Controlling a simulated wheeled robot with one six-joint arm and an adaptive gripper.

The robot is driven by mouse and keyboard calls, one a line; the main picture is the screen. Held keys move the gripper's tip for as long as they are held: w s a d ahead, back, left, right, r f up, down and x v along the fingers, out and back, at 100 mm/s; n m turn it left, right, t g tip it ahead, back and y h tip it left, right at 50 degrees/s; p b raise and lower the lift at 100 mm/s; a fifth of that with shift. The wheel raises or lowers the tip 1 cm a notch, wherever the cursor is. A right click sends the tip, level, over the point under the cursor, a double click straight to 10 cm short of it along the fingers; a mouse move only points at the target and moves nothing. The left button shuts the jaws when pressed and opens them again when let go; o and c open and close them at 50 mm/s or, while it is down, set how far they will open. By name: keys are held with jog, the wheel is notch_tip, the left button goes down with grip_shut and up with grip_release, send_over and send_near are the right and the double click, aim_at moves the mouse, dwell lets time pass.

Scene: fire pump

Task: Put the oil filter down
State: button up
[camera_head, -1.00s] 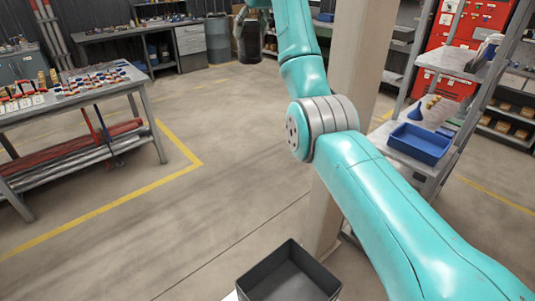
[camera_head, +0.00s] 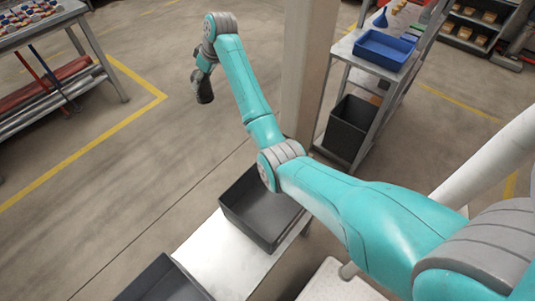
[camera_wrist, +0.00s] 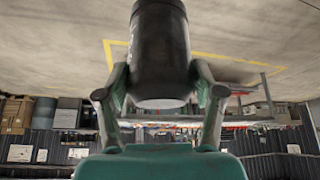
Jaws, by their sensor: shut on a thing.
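The oil filter (camera_wrist: 160,45) is a black cylinder with a pale rim at its near end. In the wrist view it sits between the two fingers of my gripper (camera_wrist: 160,76), which is shut on it. In the head view my gripper (camera_head: 203,72) hangs at the end of the arm, left of the beige post, with the dark filter (camera_head: 205,92) below it. The filter is held in the air over open floor, apart from any surface.
A dark open bin (camera_head: 262,232) stands on a pale table (camera_head: 222,258), with another dark bin (camera_head: 165,284) at the bottom edge. A shelf unit at right holds a blue tray (camera_head: 384,50) and a lower black bin (camera_head: 348,130). A beige post (camera_head: 305,70) stands close by.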

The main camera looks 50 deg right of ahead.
jog(key=s+a+f+n, duration=0.1)
jog(key=s+a+f, duration=0.2)
jog(key=s+f, duration=1.35)
jog(key=s+a+f, duration=0.2)
jog(key=s+f, duration=1.1)
jog(key=f, duration=0.6)
jog(key=shift+y, duration=0.4)
jog(key=shift+w+a+f, duration=0.1)
jog(key=shift+f, duration=2.35)
jog(key=shift+a+f, duration=0.1)
jog(key=shift+f, duration=2.3)
jog(key=o, duration=1.6)
jog(key=shift+f, duration=0.15)
jog(key=v, duration=1.2)
